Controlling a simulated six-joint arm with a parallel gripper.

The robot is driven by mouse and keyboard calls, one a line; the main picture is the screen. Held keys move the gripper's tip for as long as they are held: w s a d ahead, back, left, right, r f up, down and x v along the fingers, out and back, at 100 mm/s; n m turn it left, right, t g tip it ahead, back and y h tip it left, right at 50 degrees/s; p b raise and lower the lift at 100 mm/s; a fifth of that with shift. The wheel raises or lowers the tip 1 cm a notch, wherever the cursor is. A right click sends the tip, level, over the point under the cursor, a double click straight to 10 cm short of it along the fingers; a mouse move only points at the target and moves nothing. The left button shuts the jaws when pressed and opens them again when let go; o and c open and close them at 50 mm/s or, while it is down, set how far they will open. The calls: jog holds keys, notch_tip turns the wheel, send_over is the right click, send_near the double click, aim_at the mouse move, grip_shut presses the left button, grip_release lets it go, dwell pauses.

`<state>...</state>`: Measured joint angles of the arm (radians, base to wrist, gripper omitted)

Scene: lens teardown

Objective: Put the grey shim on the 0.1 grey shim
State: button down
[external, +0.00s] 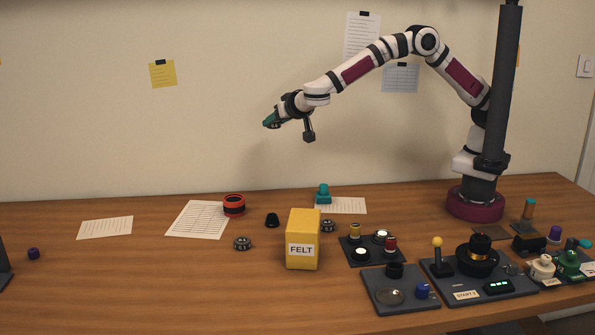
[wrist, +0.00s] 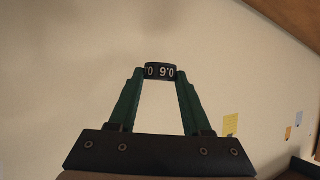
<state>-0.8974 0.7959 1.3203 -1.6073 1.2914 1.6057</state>
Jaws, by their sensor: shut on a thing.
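My gripper (wrist: 160,82) is raised high in front of the wall, well above the table, and shut on a dark grey shim (wrist: 161,71). The shim sits across the green fingertips with white characters on its side; they look like an upside-down 0.6. In the external view my gripper (external: 270,121) is at the end of the outstretched arm, and the held shim is too small to tell. Two dark grey ring-shaped shims lie on the table: one (external: 243,243) left of the yellow box, one (external: 328,226) just behind its right side. Their numbers are not readable.
The yellow FELT box (external: 303,253) stands tall between the two shims. A black cone-like piece (external: 272,220), a red-and-black ring (external: 234,205) and a teal-handled piece (external: 323,195) are nearby. Dark trays (external: 400,302) with parts fill the right. The left-front table is mostly clear.

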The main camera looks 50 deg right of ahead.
notch_tip(320, 180, up, 2)
jog(key=shift+r, duration=0.1)
jog(key=w+a+n+y, duration=0.6)
jog(key=n+g+y, duration=1.1)
jog(key=n, duration=0.5)
send_over(242, 242)
jog(key=d, duration=0.3)
jog(key=f, duration=1.8)
jog(key=shift+w+d+f, duration=0.1)
jog(key=shift+w, duration=0.25)
jog(key=shift+a+f, duration=0.15)
jog(key=shift+f, duration=0.95)
jog(key=shift+a+f, duration=0.1)
jog(key=shift+f, duration=0.95)
jog(key=shift+f, duration=0.1)
